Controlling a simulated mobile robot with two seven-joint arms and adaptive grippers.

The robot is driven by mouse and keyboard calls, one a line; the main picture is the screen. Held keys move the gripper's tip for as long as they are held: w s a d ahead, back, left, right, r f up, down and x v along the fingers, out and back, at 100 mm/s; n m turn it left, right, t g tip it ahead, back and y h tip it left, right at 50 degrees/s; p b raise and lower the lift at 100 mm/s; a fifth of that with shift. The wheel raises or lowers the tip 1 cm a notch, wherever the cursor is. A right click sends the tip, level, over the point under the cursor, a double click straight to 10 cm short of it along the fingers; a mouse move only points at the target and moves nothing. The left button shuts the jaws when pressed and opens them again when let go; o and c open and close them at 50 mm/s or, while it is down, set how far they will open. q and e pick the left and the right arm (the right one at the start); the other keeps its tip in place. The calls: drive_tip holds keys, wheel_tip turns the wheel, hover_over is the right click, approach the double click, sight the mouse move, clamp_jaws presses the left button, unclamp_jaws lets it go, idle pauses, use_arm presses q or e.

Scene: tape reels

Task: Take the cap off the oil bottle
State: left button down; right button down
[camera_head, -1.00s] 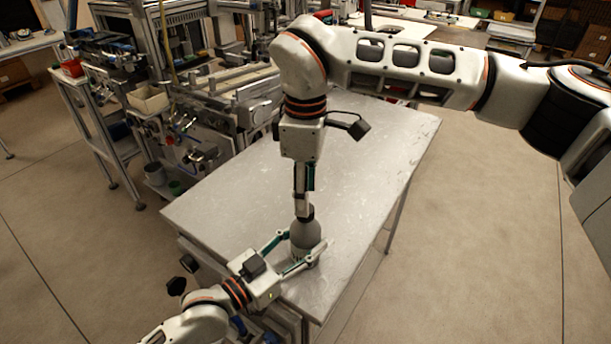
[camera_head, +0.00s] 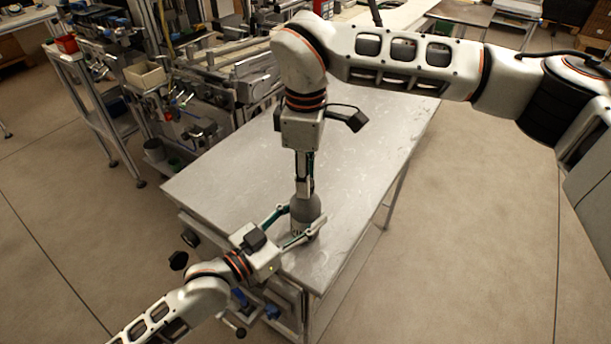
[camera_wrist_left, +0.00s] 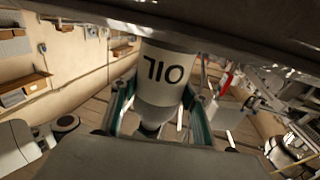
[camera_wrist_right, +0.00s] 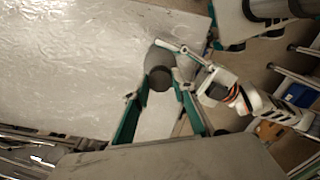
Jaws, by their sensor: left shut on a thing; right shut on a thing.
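The oil bottle (camera_head: 305,211) is a grey bottle with a pale band marked OIL, near the front corner of the metal table. My left gripper (camera_head: 300,230) is shut around the bottle's body from the side. In the left wrist view the bottle (camera_wrist_left: 165,68) appears upside down between the fingers, its label facing the camera. My right gripper (camera_head: 304,188) points straight down at the bottle's top. In the right wrist view the dark round cap (camera_wrist_right: 160,78) sits between the fingertips, which are shut on it. The fingers partly hide the cap in the head view.
The metal table (camera_head: 240,160) is otherwise bare, with free room behind the bottle. A machine bench (camera_head: 220,90) with fittings stands along the left side. A beige bin (camera_head: 148,74) sits on the rack at left. The floor at right is clear.

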drive_tip(key=n, duration=0.7)
drive_tip(key=shift+r+n, duration=0.1)
drive_tip(key=shift+n, duration=0.3)
drive_tip(key=n, duration=0.3)
drive_tip(key=shift+n, duration=0.4)
drive_tip(key=n, duration=0.3)
drive_tip(key=shift+n, duration=0.3)
drive_tip(key=n, duration=2.6)
drive_tip(key=shift+n, duration=0.3)
drive_tip(key=n, duration=1.1)
drive_tip(key=shift+n, duration=0.4)
drive_tip(key=shift+r, duration=0.2)
drive_tip(key=shift+r, duration=0.8)
